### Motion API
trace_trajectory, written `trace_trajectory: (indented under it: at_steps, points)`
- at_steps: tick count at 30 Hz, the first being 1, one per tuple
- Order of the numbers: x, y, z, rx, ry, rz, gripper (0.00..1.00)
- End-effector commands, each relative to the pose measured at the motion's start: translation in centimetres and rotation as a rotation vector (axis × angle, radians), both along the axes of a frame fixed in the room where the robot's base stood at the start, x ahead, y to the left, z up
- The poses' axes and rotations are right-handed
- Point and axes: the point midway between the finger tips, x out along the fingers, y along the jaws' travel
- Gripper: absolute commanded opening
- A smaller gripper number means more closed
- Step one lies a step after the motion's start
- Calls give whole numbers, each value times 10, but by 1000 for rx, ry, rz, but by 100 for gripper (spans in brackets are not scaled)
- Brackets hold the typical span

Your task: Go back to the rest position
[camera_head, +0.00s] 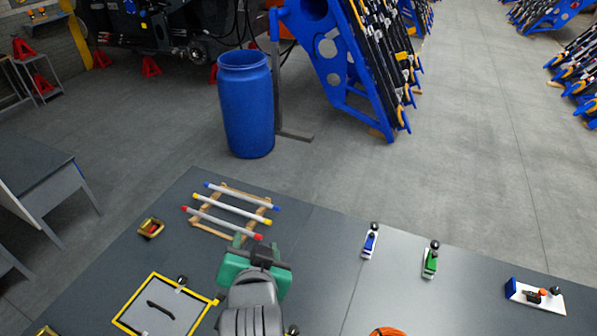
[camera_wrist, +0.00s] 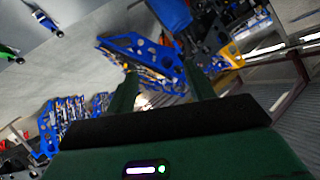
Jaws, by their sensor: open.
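My gripper, a green body on a grey wrist, shows from behind in the head view (camera_head: 243,240), over the dark table near the wooden rack. In the wrist view my gripper (camera_wrist: 160,88) has its two green fingers apart with nothing between them. It points out past the table toward the hall, with blue frames behind. The wooden rack (camera_head: 196,219) holds several tubes with coloured ends and lies just beyond the gripper. Whether the gripper touches the rack cannot be told.
A blue barrel (camera_head: 247,110) stands on the floor beyond.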

Motion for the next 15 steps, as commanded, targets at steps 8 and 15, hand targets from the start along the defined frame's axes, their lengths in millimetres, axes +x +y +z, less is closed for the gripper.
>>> trace_trajectory:
  at_steps: [8,15]
  points:
    - [-55,-50,244,-202,-635,-43,53]
    - [-138,-74,356,-357,-984,-136,53]
